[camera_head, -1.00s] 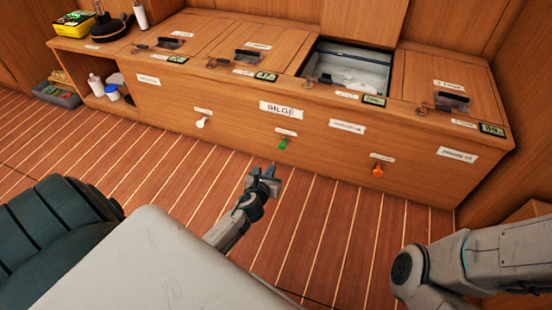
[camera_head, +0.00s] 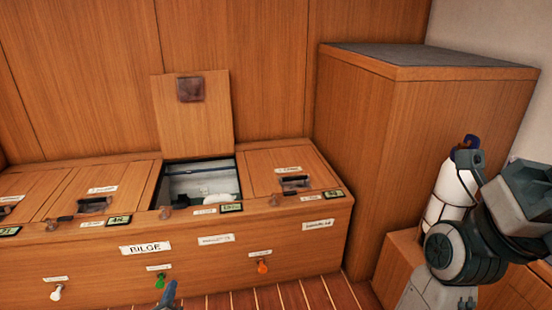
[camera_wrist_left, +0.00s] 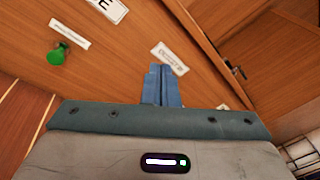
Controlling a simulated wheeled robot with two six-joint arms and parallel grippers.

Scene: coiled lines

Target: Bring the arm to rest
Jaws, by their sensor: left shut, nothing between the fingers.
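My left gripper (camera_head: 168,292) shows at the bottom edge of the head view, in front of the wooden locker bench (camera_head: 110,275). Only its fingertips show there. In the left wrist view its two blue fingers (camera_wrist_left: 162,85) are pressed together with nothing between them, and the bench front lies beyond them. My right arm (camera_head: 470,250) shows at the right edge of the head view, bent; its fingers cannot be seen.
One bench hatch is open, its lid (camera_head: 195,125) upright and a pale bin (camera_head: 180,183) inside. A green knob (camera_head: 160,281) and an orange knob (camera_head: 262,267) stick out of the front.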

